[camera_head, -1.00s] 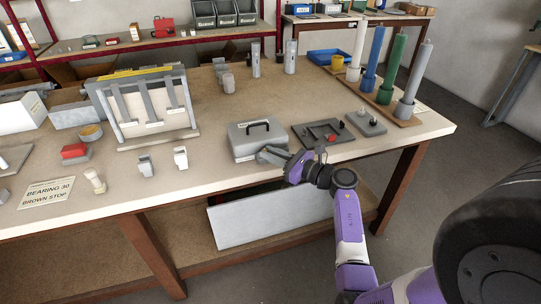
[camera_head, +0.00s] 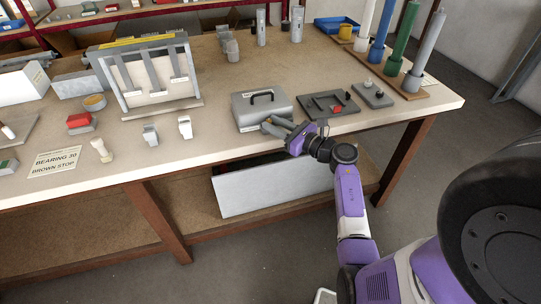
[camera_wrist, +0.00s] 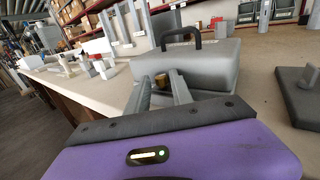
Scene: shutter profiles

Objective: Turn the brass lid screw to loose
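A grey box (camera_head: 250,113) with a black handle (camera_head: 262,96) stands near the front edge of the bench. It fills the middle of the wrist view (camera_wrist: 205,62). The brass lid screw (camera_wrist: 162,80) shows there on the near face of the box, below the lid. My gripper (camera_wrist: 160,82) points at that face with its two fingers apart. The screw appears between the fingertips, with a gap on each side; I cannot tell how deep it sits between them. In the head view my gripper (camera_head: 279,126) is at the box's front and hides the screw.
A dark plate with a red part (camera_head: 336,108) and a small grey plate with knobs (camera_head: 373,95) lie right of the box. The bench's front edge (camera_head: 225,143) runs below my gripper.

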